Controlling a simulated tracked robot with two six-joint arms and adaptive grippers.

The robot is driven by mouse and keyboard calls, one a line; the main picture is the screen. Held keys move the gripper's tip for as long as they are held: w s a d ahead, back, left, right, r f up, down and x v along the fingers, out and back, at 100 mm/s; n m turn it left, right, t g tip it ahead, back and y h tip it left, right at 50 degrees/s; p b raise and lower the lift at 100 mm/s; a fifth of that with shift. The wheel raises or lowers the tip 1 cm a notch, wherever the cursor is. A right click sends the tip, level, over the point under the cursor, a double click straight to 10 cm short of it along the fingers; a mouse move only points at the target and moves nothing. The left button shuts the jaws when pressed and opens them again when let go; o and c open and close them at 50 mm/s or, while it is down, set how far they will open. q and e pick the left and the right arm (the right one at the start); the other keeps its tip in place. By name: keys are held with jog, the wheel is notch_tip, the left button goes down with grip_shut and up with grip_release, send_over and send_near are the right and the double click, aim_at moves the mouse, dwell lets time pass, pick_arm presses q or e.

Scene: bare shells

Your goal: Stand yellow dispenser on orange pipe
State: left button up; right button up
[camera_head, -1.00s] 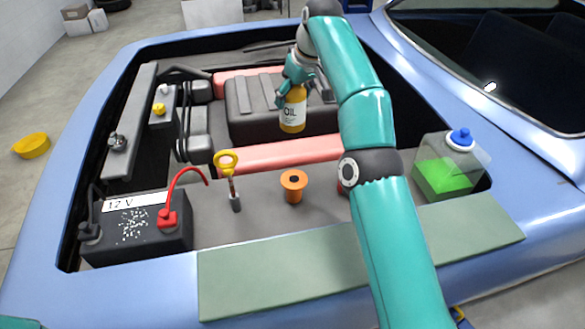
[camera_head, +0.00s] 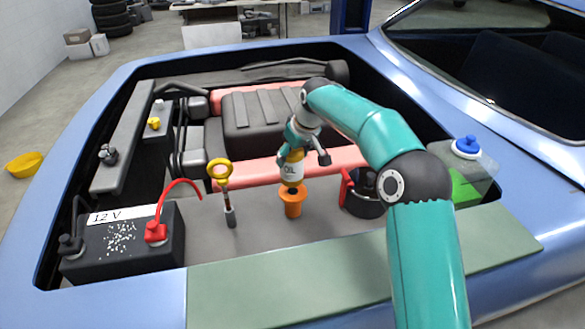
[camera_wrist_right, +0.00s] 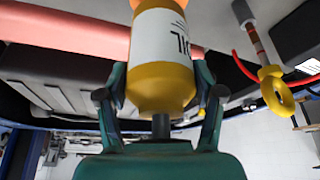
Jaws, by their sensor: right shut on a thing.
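The yellow dispenser (camera_head: 292,171), an oil bottle with a white label, is upright in the head view, directly above the orange pipe (camera_head: 293,203). Its lower end meets the pipe's flared rim in the picture; whether it bears on it I cannot tell. My right gripper (camera_head: 305,158) is shut on the dispenser, with fingers around its sides. In the right wrist view, the yellow dispenser (camera_wrist_right: 162,75) fills the space between the fingers of the right gripper (camera_wrist_right: 160,92). My left gripper is not in view.
A yellow-ringed dipstick (camera_head: 221,175) stands left of the pipe. A black battery (camera_head: 125,243) with a red cable is farther left. A dark pot with a red handle (camera_head: 362,196) stands close on the right. A red beam (camera_head: 235,172) runs behind.

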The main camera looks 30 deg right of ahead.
aim_at(293, 166)
notch_tip(293, 166, down, 4)
jog(key=shift+r, duration=0.25)
jog(key=o, duration=1.7)
jog(key=shift+s+f, duration=0.1)
jog(key=v, duration=1.2)
